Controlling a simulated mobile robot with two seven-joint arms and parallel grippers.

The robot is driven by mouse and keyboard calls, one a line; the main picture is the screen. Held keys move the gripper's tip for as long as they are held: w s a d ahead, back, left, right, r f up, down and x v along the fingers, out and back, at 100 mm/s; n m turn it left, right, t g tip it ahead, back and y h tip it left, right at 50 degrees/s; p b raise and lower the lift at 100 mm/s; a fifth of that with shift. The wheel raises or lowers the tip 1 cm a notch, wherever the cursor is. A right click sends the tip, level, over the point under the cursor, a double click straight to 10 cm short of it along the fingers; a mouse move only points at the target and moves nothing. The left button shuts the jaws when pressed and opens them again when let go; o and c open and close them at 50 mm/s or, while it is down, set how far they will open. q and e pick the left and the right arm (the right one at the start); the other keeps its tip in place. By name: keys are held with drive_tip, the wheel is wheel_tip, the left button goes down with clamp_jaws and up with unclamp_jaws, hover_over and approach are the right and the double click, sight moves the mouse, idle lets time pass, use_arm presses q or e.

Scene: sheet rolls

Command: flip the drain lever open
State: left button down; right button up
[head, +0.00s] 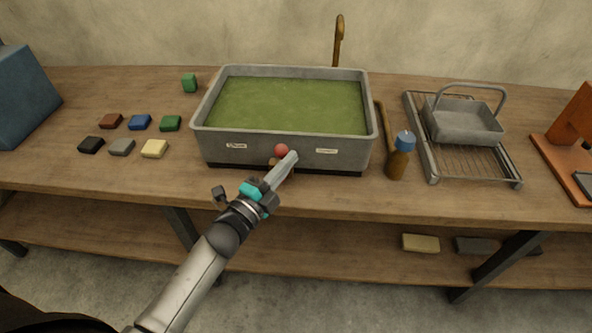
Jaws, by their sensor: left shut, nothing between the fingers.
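A grey rectangular basin (219,147) filled with green liquid stands on the wooden bench. Two small pale labels sit on its front wall, one left (236,146) and one right (327,151). Between them is a red ball-shaped knob (281,150), apparently the end of the drain lever; the rest of the lever is mostly hidden by my gripper. My left gripper (291,157) is shut and empty, its fingertips just right of the red knob at the front wall. I cannot tell whether it touches the knob or wall. My right gripper is not in view.
Several small coloured blocks (140,122) lie left of the basin. An amber bottle with a blue cap (398,157) stands close on its right, beside a wire rack (433,170) holding a grey handled basket (463,122). A brass spout (339,40) rises behind. The bench front is clear.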

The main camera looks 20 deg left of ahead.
sight(280, 152)
use_arm(q)
drive_tip(key=a+n+t+b, duration=0.1)
drive_tip(key=n, duration=0.1)
drive_tip(key=s+a+n+y+b, duration=0.1)
drive_tip(key=a+n, duration=0.1)
drive_tip(key=shift+t, duration=0.4)
drive_tip(key=shift+s+a+f+n+t+y+b, duration=0.15)
drive_tip(key=shift+a+n+t+y+b, duration=0.5)
drive_tip(key=shift+n, duration=0.65)
drive_tip(key=shift+s+a+f+n+t+y+b, duration=0.1)
drive_tip(key=shift+s+a+n+t+y+b, duration=0.2)
drive_tip(key=shift+a+n+b, duration=0.7)
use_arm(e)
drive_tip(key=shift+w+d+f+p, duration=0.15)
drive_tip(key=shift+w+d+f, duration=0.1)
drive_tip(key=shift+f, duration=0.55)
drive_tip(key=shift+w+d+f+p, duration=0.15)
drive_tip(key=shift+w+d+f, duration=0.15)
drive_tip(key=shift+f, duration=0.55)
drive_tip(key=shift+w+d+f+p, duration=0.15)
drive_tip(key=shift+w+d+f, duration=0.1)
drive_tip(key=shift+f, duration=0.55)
use_arm(q)
drive_tip(key=shift+w+d+r+n, duration=0.1)
drive_tip(key=shift+d+n, duration=0.1)
drive_tip(key=shift+n, duration=0.1)
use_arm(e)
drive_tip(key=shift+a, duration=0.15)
